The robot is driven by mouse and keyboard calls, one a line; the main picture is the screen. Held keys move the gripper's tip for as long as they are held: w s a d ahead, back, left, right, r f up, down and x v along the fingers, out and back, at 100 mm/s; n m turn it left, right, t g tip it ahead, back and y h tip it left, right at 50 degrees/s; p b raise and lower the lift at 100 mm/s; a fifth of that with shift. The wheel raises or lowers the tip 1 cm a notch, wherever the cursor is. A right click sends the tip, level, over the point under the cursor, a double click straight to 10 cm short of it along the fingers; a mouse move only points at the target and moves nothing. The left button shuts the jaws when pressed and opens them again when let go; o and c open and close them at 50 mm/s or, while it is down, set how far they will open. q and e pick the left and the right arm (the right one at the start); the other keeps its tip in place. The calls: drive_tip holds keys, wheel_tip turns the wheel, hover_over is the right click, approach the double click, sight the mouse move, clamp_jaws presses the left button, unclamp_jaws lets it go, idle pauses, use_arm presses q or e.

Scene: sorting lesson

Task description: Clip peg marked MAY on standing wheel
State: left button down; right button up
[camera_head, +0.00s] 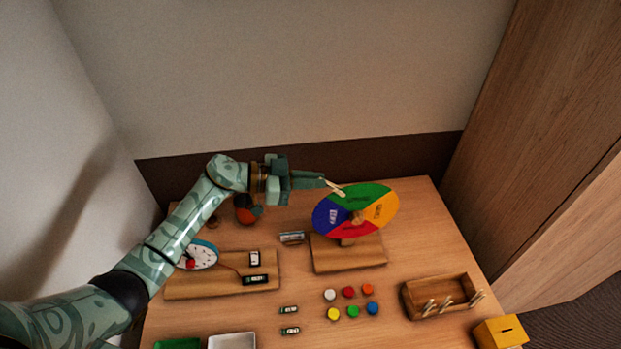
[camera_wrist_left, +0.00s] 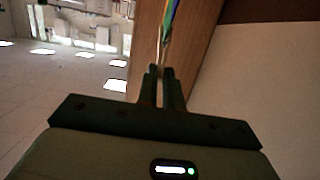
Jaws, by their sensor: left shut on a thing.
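The standing wheel (camera_head: 345,228) has green, orange, red and blue sectors with small words on them and stands tilted on a wooden base (camera_head: 325,255). My left gripper (camera_head: 323,182) is shut on a pale wooden peg (camera_head: 334,188) at the wheel's upper left rim. The peg's tip is close to the green sector; I cannot tell if it touches. In the left wrist view the closed fingers (camera_wrist_left: 162,75) point at the wheel's edge (camera_wrist_left: 170,20), seen nearly edge-on. Any mark on the peg is too small to read. My right gripper is not in view.
A wooden box (camera_head: 408,301) with several pegs stands at the right, near a yellow slotted box (camera_head: 500,332). Several coloured discs (camera_head: 353,311) lie in front of the wheel. A clock on a board (camera_head: 205,289) is at the left. White (camera_head: 231,341) and green trays are at the front.

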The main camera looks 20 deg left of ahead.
use_arm(q)
drive_tip(key=c, duration=1.5)
unclamp_jaws()
drive_tip(key=shift+a, duration=0.15)
drive_tip(key=v, duration=1.6)
drive_tip(key=shift+s, duration=0.1)
